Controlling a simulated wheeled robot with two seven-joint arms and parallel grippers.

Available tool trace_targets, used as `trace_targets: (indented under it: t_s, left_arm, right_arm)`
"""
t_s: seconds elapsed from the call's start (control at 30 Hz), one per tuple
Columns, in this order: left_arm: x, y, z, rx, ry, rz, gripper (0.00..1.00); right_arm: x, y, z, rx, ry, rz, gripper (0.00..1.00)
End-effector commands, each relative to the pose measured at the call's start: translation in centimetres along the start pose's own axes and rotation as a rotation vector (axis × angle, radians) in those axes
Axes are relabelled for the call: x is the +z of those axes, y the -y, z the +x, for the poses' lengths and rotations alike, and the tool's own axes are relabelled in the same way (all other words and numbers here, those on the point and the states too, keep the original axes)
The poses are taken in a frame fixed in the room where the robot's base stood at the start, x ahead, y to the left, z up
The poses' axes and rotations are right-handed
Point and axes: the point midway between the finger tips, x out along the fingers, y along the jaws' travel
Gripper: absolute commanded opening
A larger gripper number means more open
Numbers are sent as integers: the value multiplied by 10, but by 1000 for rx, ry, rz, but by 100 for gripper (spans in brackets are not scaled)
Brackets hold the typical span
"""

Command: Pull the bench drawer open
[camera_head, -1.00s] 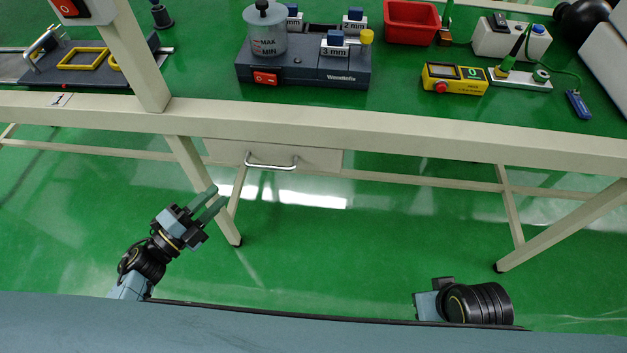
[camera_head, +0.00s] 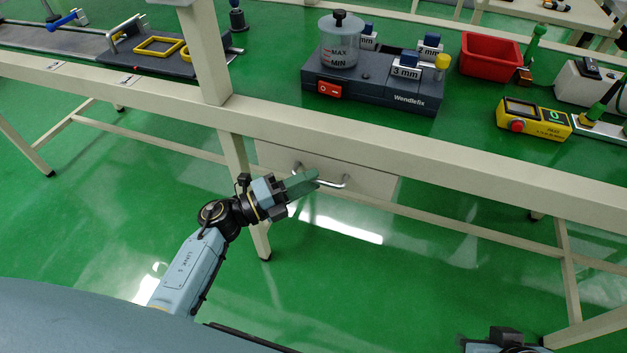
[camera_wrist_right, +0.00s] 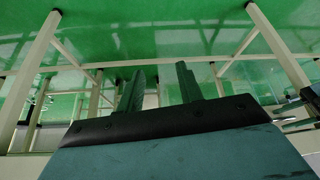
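The bench drawer (camera_head: 375,185) has a pale front under the bench top and looks closed. Its silver bar handle (camera_head: 335,185) runs across the front. My left gripper (camera_head: 316,178) has its green fingers at the left part of the handle and covers some of it. The fingers overlap closely in this view, so I cannot tell whether they are apart, shut, or touching the bar. My right gripper (camera_wrist_right: 160,88) shows two separated fingers in the right wrist view, open with nothing between them. In the head view only part of the right arm shows at the bottom right.
The bench's front beam (camera_head: 400,145) runs above the drawer. A bench leg (camera_head: 238,170) stands just left of the drawer, close to my left wrist. A dark device (camera_head: 370,92), a red bin (camera_head: 490,55) and a yellow meter (camera_head: 535,118) stand on top. The floor in front is clear.

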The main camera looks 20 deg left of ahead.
Motion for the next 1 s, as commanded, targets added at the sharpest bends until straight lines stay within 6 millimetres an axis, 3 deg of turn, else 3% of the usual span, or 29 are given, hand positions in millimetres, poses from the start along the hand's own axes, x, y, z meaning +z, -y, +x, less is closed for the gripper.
trace_targets:
  t_s: [0.2, 0.47, 0.73, 1.0]
  left_arm:
    - [0, 0, 17, 0, 1, 0, 32]
    - [0, 0, 18, 1, 0, -1, 32]
    - [0, 0, 17, 0, 0, -1, 0]
    - [0, 0, 17, 0, 0, -1, 0]
  right_arm:
    - [-14, 3, 2, -6, -74, -4, 36]
    - [-16, 3, 2, -6, -81, -4, 36]
    - [-15, 3, 2, -6, -80, -4, 36]
    - [-15, 3, 2, -6, -79, -4, 36]
